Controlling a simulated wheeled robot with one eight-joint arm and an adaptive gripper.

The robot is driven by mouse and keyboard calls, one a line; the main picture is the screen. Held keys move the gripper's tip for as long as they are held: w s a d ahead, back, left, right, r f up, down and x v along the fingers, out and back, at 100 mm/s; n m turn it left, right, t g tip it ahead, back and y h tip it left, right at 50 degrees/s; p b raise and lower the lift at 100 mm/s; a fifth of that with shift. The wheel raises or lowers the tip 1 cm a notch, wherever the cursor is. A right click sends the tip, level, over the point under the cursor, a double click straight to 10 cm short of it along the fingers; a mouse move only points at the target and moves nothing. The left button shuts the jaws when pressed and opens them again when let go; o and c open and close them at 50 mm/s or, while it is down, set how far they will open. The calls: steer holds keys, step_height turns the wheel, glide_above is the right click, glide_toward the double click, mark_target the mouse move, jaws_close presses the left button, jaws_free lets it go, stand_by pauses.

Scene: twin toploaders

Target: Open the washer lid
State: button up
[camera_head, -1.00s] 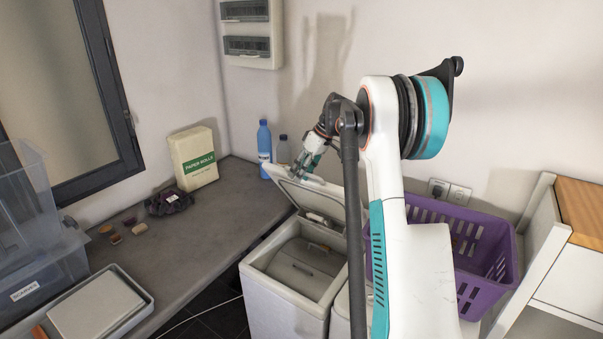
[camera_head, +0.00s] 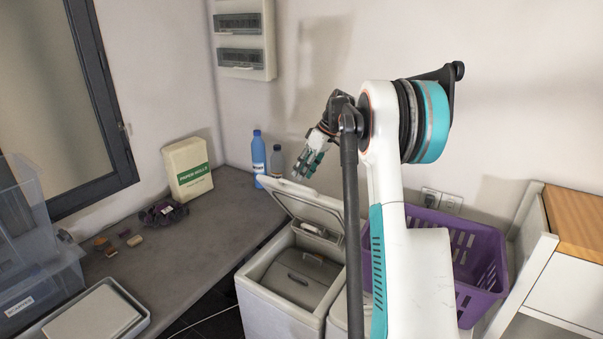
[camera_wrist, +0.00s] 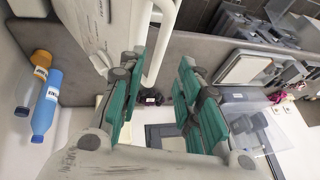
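The washer (camera_head: 283,309) is a white top-loader left of my arm. Its lid (camera_head: 297,197) stands raised and tilted back, showing a grey inner cover (camera_head: 298,276) in the opening. My gripper (camera_head: 304,174) is just above the lid's upper edge in the head view; whether it touches is hard to tell. In the wrist view my gripper (camera_wrist: 160,100) has its green-padded fingers spread apart. A white bar (camera_wrist: 160,45) shows beyond the gap, and nothing is clearly clamped. My arm hides part of the second machine on the right.
A purple basket (camera_head: 480,262) is at the right.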

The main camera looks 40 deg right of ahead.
steer(key=d+p+v, duration=0.1)
steer(key=p+v, duration=0.3)
steer(key=v, duration=0.6)
steer(key=shift+w+f+p, duration=0.25)
steer(key=shift+p, duration=0.1)
stand_by(0.3)
steer(key=shift+d, duration=0.1)
